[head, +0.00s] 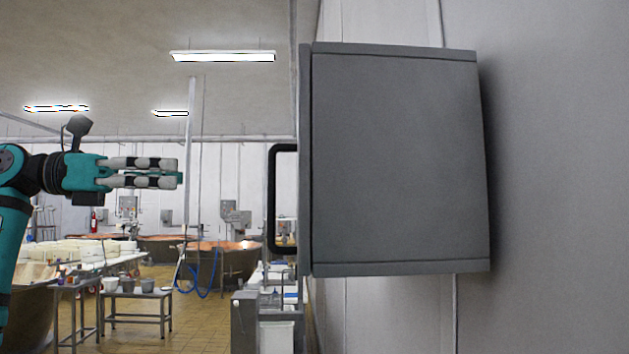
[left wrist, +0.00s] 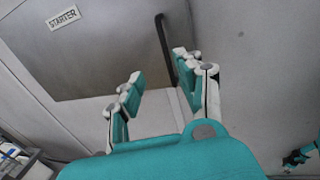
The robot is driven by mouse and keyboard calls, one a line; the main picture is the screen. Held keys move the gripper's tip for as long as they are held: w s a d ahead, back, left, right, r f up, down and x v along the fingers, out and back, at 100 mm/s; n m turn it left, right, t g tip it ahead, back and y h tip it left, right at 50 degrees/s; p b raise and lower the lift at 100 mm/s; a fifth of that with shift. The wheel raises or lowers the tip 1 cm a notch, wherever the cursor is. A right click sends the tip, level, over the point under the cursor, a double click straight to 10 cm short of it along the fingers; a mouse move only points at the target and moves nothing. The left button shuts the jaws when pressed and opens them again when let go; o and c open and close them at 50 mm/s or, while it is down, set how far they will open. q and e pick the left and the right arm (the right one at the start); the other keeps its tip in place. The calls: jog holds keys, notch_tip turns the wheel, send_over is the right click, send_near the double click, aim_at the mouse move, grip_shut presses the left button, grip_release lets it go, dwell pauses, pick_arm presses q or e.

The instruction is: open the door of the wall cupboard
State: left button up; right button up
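The grey wall cupboard (head: 400,160) hangs on the wall, its side facing me in the head view. Its door (head: 305,165) shows edge-on at the left and looks shut. A black bar handle (head: 271,200) stands out from the door. In the left wrist view the door (left wrist: 100,55) bears a STARTER label (left wrist: 63,18), and the handle (left wrist: 165,48) lies beyond the fingertips. My left gripper (head: 180,172) is left of the handle, apart from it; its fingers (left wrist: 158,66) are spread and empty. Part of what seems my right gripper (left wrist: 300,157) shows at the left wrist view's edge.
The pale wall (head: 560,180) runs along the right. Below and behind are low metal tables (head: 137,296), copper vats (head: 225,260) and a blue hose (head: 205,290). The space between my left gripper and the handle looks clear.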

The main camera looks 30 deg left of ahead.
pick_arm(q)
jog(key=p+x, duration=0.1)
jog(key=x, duration=0.7)
jog(key=p+x, duration=0.1)
jog(key=x, duration=0.7)
jog(key=shift+d+r+p, duration=0.2)
jog(key=shift+d+p, duration=0.15)
jog(key=shift+d, duration=0.05)
jog(key=shift+s, duration=0.1)
pick_arm(e)
jog(key=s+r, duration=0.2)
jog(key=s, duration=0.1)
jog(key=shift+s+r, duration=0.1)
jog(key=shift+r, duration=0.25)
pick_arm(q)
jog(key=shift+c, duration=0.2)
jog(key=c, duration=0.7)
pick_arm(e)
jog(key=shift+w, duration=0.2)
